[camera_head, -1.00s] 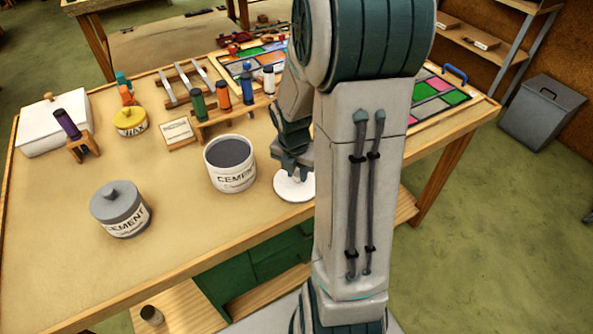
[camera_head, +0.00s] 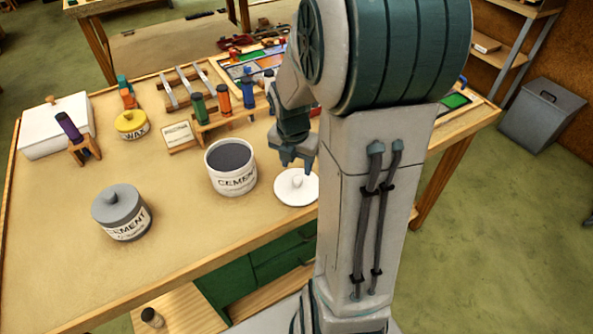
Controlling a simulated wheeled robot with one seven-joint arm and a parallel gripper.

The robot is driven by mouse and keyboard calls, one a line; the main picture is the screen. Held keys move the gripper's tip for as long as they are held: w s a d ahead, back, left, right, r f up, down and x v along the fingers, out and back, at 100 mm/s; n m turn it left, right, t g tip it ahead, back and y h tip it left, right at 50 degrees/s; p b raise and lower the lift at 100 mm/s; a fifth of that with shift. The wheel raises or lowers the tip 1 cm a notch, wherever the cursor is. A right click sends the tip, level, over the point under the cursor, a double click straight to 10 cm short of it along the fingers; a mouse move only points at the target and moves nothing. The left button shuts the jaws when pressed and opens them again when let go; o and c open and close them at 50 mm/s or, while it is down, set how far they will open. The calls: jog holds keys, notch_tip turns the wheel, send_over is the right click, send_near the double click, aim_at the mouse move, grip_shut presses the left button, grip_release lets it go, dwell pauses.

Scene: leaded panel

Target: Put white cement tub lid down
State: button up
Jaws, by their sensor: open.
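The white cement tub lid (camera_head: 290,193) lies flat on the workbench with its knob up, just right of the open white cement tub (camera_head: 231,170). The tub stands upright and shows dark grey cement inside. My gripper (camera_head: 297,161) is above the lid, fingers pointing down, open and empty. The fingertips look apart from the knob. My arm hides the lid's right edge and part of the bench.
A grey lidded cement tub (camera_head: 121,212) stands at the left front. The bench front (camera_head: 190,240) is clear.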

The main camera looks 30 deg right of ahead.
notch_tip(320, 180, up, 6)
jog(key=s+a+r+m+t, duration=0.1)
jog(key=s+a+m, duration=0.4)
jog(key=m, duration=0.7)
jog(key=s+a+r+m+t+y, duration=0.1)
jog(key=s+a+r+m, duration=0.3)
jog(key=m, duration=0.9)
jog(key=s+a, duration=0.2)
jog(key=s, duration=0.1)
jog(key=shift+a, duration=0.3)
